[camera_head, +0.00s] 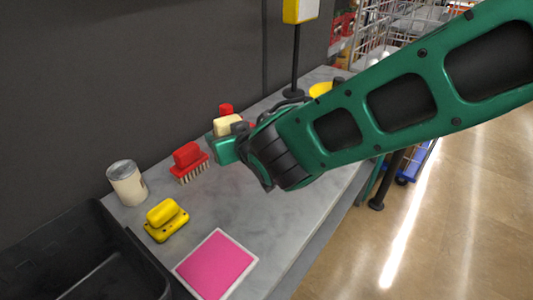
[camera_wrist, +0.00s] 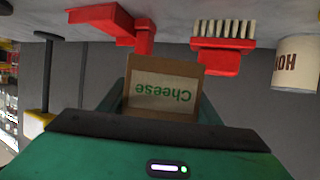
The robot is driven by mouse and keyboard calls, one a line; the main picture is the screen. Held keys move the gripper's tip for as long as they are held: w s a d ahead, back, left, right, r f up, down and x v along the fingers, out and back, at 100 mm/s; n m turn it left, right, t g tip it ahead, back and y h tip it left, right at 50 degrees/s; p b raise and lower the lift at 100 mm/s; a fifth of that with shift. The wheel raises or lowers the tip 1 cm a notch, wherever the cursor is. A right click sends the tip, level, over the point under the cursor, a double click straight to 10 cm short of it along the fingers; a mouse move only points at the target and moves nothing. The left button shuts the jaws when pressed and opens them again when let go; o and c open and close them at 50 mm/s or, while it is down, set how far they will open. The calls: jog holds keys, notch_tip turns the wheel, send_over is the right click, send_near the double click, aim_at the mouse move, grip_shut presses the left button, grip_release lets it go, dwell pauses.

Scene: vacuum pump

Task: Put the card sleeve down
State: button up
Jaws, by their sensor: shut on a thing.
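The card sleeve (camera_wrist: 162,95) is brown with a cream label reading "Cheese", upside down in the wrist view. It sits between the fingers of my gripper (camera_wrist: 158,88), which is shut on it. In the head view my gripper (camera_head: 226,140) is over the far part of the grey counter (camera_head: 290,205), behind the red brush. A cream part of the sleeve (camera_head: 228,124) shows at the fingers there. My wrist and arm hide the counter behind them. I cannot tell the gap between the sleeve and the counter.
A red brush (camera_head: 189,158), a pale can (camera_head: 127,184), a yellow block (camera_head: 165,219) and a pink square with a white border (camera_head: 216,266) are on the counter. A black bin (camera_head: 82,270) stands front left. A red object (camera_wrist: 113,20) is near the sleeve. The counter's middle is clear.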

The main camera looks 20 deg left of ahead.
jog(key=w+d+f, duration=0.2)
jog(key=w+d, duration=0.1)
jog(key=w+d+f, duration=0.3)
jog(key=shift+d+f, duration=0.15)
jog(key=shift+d, duration=0.15)
notch_tip(320, 180, down, 4)
jog(key=shift+f, duration=0.1)
jog(key=o, duration=1)
jog(key=v, duration=1.2)
jog(key=shift+d, duration=0.1)
